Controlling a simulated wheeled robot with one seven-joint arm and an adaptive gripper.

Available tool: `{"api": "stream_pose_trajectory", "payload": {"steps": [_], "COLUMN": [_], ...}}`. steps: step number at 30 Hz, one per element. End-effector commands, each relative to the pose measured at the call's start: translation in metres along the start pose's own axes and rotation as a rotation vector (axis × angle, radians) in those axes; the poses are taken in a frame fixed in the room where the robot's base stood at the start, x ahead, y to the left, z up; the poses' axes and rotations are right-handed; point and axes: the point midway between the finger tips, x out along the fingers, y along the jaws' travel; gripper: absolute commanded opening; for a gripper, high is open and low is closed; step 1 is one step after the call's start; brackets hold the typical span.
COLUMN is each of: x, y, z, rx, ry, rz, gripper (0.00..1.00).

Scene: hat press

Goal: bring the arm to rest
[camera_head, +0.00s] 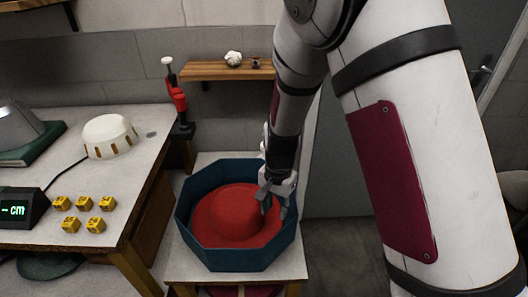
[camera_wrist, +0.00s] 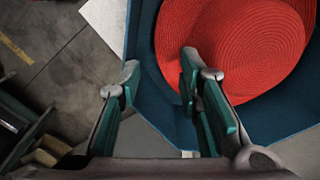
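My gripper (camera_head: 276,206) is at the right side of an open blue octagonal box (camera_head: 240,258). A red hat (camera_head: 236,208) with a round crown and wide brim lies inside the box, crown up. In the wrist view my gripper (camera_wrist: 160,70) has its two fingers spread apart with nothing held between them. The right finger overlaps the edge of the red hat (camera_wrist: 235,40), and the left finger lies over the floor beside the box wall (camera_wrist: 146,45). I cannot tell whether a finger touches the hat or the wall. My arm reaches down from the upper right.
The box stands on a small table (camera_head: 292,262). A workbench (camera_head: 90,182) at left carries a white slotted dome (camera_head: 109,136), several yellow blocks (camera_head: 84,204) and a display (camera_head: 16,209). A wooden shelf (camera_head: 212,71) hangs behind. Floor right of the small table is open.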

Motion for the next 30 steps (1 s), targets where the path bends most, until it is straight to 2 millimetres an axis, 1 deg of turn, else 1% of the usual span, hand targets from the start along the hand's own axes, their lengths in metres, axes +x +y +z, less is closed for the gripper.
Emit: {"api": "stream_pose_trajectory", "payload": {"steps": [2,5,8,11,12,15,17,18,21,24,26,27,30], "x": [-0.001,-0.014,-0.045,-0.087,-0.105,-0.147,-0.170,-0.185,-0.220,-0.251,-0.268,-0.278,-0.302], "y": [0.000,0.003,0.009,0.022,0.029,0.047,0.059,0.068,0.090,0.115,0.130,0.140,0.166], "z": [0.000,0.000,0.002,0.006,0.008,0.016,0.021,0.025,0.036,0.049,0.058,0.064,0.079], "rx": [-0.001,-0.010,-0.040,-0.087,-0.108,-0.167,-0.200,-0.224,-0.282,-0.339,-0.375,-0.397,-0.453], "ry": [0.000,0.001,0.001,0.006,0.011,0.024,0.036,0.046,0.072,0.104,0.126,0.142,0.183], "rz": [-0.001,-0.013,-0.039,-0.073,-0.086,-0.115,-0.131,-0.140,-0.159,-0.170,-0.173,-0.175,-0.171], "gripper": [0.32,0.32,0.32,0.32,0.32,0.32,0.32,0.32,0.32,0.32,0.32,0.32,0.32]}}
